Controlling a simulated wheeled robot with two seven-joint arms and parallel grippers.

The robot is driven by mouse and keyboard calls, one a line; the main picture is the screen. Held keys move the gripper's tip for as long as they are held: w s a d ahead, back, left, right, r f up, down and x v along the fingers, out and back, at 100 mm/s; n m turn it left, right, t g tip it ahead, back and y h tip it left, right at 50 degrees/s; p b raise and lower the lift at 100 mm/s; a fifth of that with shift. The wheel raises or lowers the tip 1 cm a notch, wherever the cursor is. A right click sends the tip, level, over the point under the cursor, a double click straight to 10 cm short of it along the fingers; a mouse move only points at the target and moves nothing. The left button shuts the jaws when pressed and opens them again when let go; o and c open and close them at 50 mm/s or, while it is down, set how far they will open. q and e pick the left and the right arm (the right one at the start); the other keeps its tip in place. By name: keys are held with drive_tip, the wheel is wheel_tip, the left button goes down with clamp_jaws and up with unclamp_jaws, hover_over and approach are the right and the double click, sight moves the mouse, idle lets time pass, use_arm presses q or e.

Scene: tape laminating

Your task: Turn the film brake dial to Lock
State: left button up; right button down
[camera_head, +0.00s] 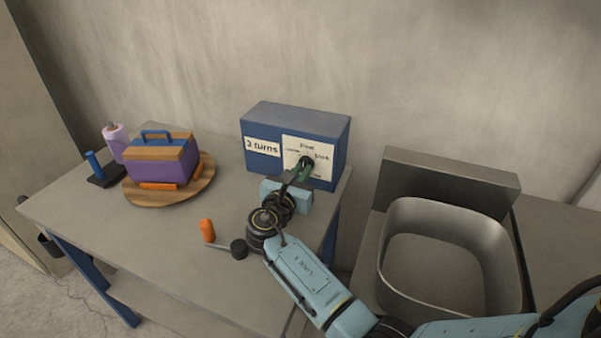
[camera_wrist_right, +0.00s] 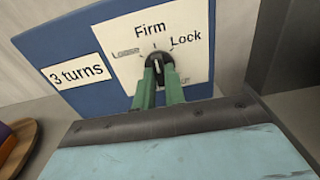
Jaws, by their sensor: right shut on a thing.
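The film brake dial (camera_head: 306,161) is a dark round knob on the white label panel (camera_head: 318,173) of a blue box (camera_head: 297,118). In the right wrist view the dial (camera_wrist_right: 160,70) has a white pointer mark, which stands nearly upright toward Firm. Loose is printed to its left, Firm above it and Lock to its upper right. My right gripper (camera_head: 302,172) reaches the box from the front. Its green fingers (camera_wrist_right: 160,87) are shut on the dial, one on each side, covering its lower part. My left gripper is not in view.
A "3 turns" label (camera_wrist_right: 77,72) is beside the panel. A purple and wood block with a blue handle (camera_head: 162,158) stands on a round wooden board (camera_head: 190,192) at left. An orange-handled tool (camera_head: 208,231) lies near my right arm. A grey bin (camera_head: 395,240) stands at right.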

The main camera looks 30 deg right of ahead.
drive_tip(key=shift+m, duration=0.3)
drive_tip(key=m, duration=0.2)
drive_tip(key=shift+m, duration=1.2)
drive_tip(key=shift+m+b, duration=0.5)
drive_tip(key=shift+m, duration=0.4)
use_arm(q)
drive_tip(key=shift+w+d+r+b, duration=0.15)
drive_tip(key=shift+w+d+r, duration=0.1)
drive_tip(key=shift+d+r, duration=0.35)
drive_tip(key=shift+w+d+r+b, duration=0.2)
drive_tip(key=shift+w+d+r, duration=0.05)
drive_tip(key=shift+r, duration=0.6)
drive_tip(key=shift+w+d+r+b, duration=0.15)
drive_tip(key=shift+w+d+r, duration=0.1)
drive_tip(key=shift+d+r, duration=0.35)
use_arm(e)
drive_tip(key=shift+m, duration=1.5)
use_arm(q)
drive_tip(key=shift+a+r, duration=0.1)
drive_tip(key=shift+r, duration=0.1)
use_arm(e)
drive_tip(key=shift+a, duration=0.1)
drive_tip(key=c, duration=1.5)
unclamp_jaws()
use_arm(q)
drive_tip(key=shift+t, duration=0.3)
use_arm(e)
drive_tip(key=shift+o, duration=0.2)
